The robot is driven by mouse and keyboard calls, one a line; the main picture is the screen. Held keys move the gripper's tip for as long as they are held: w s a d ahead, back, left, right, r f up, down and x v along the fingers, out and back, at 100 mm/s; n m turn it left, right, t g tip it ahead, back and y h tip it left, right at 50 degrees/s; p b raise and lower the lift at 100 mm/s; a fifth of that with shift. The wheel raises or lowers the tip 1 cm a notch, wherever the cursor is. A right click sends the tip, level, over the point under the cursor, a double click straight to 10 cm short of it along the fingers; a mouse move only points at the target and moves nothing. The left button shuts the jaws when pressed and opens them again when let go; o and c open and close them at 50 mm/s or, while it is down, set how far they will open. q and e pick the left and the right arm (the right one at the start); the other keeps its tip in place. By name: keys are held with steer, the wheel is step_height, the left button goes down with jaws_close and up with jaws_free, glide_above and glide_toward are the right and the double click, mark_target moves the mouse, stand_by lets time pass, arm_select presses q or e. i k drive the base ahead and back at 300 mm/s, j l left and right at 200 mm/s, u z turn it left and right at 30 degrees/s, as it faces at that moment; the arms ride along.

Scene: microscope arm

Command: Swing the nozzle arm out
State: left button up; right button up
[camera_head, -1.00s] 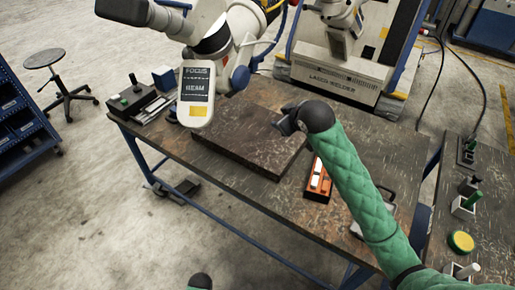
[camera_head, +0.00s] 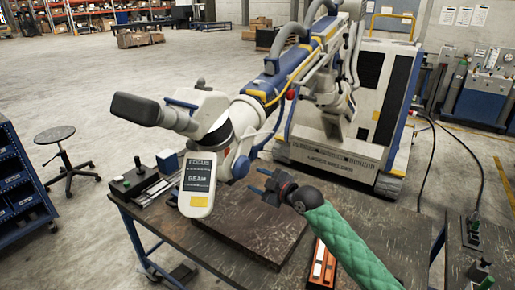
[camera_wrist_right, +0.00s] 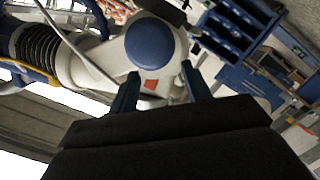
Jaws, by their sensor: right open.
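The white laser-welder microscope head (camera_head: 222,125) hangs over the bench, with a black eyepiece, a FOCUS/BEAM panel (camera_head: 199,185) and a round blue cap (camera_head: 240,167). A thin pale tube (camera_head: 268,133) curves beside it; I cannot tell for certain which part is the nozzle arm. My right gripper (camera_head: 258,180) is open and empty, just right of the blue cap, its fingers pointing toward the head. In the right wrist view, the cap (camera_wrist_right: 150,43) and a white part with a red square (camera_wrist_right: 150,85) show around and between the fingers (camera_wrist_right: 160,75). No contact is visible. My left gripper is out of view.
The bench (camera_head: 385,240) carries a dark plate (camera_head: 250,235), an orange tray (camera_head: 321,265) and a small control box (camera_head: 135,185). The welder cabinet (camera_head: 350,110) stands behind. A stool (camera_head: 60,150) stands at left on open floor.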

mark_target(253, 156)
steer(key=i+l, duration=0.15)
steer(key=i, duration=0.35)
steer(key=i+l, duration=0.2)
steer(key=i, duration=0.25)
